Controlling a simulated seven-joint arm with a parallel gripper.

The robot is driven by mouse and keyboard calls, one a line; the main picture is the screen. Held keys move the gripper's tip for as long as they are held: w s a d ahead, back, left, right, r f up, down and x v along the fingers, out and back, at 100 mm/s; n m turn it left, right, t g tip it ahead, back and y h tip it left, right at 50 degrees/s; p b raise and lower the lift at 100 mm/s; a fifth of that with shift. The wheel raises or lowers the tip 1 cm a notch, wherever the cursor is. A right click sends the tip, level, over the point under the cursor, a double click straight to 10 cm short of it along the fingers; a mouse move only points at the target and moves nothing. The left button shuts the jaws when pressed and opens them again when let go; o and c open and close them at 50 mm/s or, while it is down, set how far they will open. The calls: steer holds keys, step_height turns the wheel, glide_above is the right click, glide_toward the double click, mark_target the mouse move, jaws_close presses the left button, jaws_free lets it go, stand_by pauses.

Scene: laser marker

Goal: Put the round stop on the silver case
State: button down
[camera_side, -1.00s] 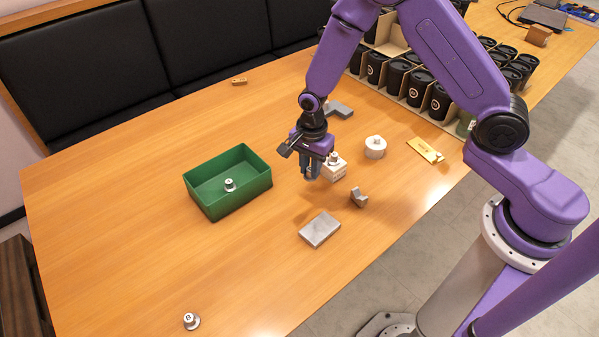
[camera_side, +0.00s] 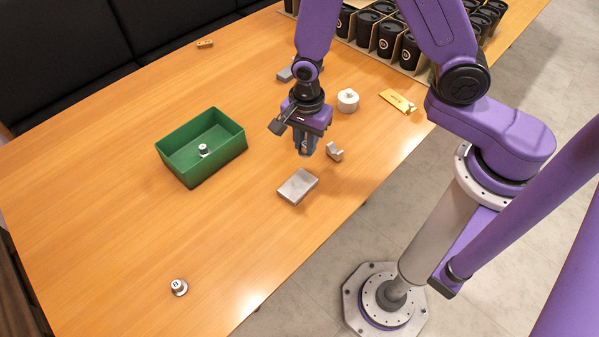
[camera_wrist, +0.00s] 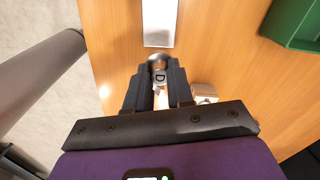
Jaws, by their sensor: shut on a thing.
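The silver case (camera_side: 298,186) lies flat on the table, a grey block in front of my gripper. It also shows at the top of the wrist view (camera_wrist: 159,22). My gripper (camera_side: 304,150) points down behind the case, apart from it. In the wrist view its jaws are shut on a small round metal stop (camera_wrist: 159,76) marked with a letter like D. In the side view the fingers mostly hide this stop. Similar round metal pieces are in the green box (camera_side: 203,149) and at the front left of the table (camera_side: 178,287).
A green open box (camera_side: 180,170) stands left. A pale block (camera_wrist: 205,91) beside my gripper shows in the wrist view. Cups stand behind. The front left table is mostly clear.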

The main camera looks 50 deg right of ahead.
mark_target(298, 184)
steer(key=shift+s+a+f, duration=0.1)
steer(key=shift+a+f, duration=0.4)
steer(key=shift+f, duration=1.05)
steer(key=shift+s+a+f, duration=0.1)
steer(key=shift+a+f, duration=0.4)
steer(key=shift+f, duration=1.05)
steer(key=shift+a+f, duration=0.5)
steer(key=shift+f, duration=1.05)
steer(key=shift+f, duration=0.15)
steer(key=c, duration=1)
jaws_free()
step_height(298, 184, up, 12)
steer(key=shift+r, duration=0.2)
